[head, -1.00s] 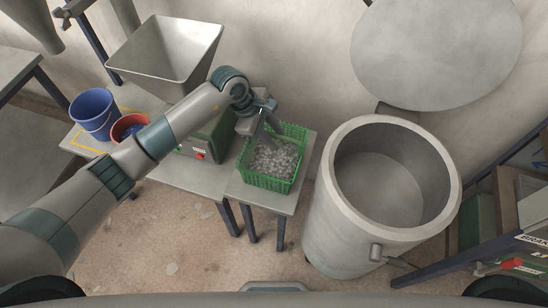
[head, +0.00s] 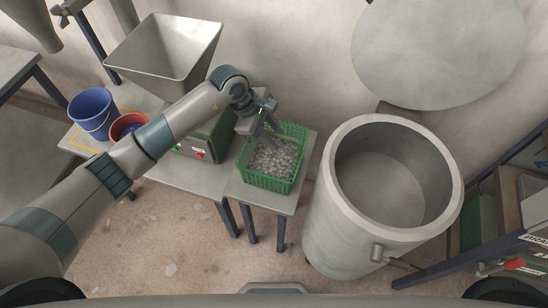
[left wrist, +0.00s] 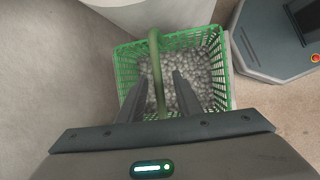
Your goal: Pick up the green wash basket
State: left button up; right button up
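The green wash basket (head: 266,183) is an open lattice basket filled with grey stones (head: 275,158). It stands on a small grey table beside the big drum. In the left wrist view the basket (left wrist: 126,62) shows its handle (left wrist: 157,62) arching up towards the camera. My left gripper (head: 271,130) is above the basket's back left part. In the left wrist view its two fingers (left wrist: 159,82) are apart, one on each side of the handle, with gaps showing. The left gripper is open. My right gripper is not in view.
A large pale drum (head: 320,215) stands right of the basket, with a round lid (head: 435,45) behind it. A blue bucket (head: 92,118), a red bucket (head: 124,125), a green machine box (head: 208,143) and a metal hopper (head: 165,45) are on the left. The floor in front is clear.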

pick_arm(q)
grip_shut()
dwell(1.4)
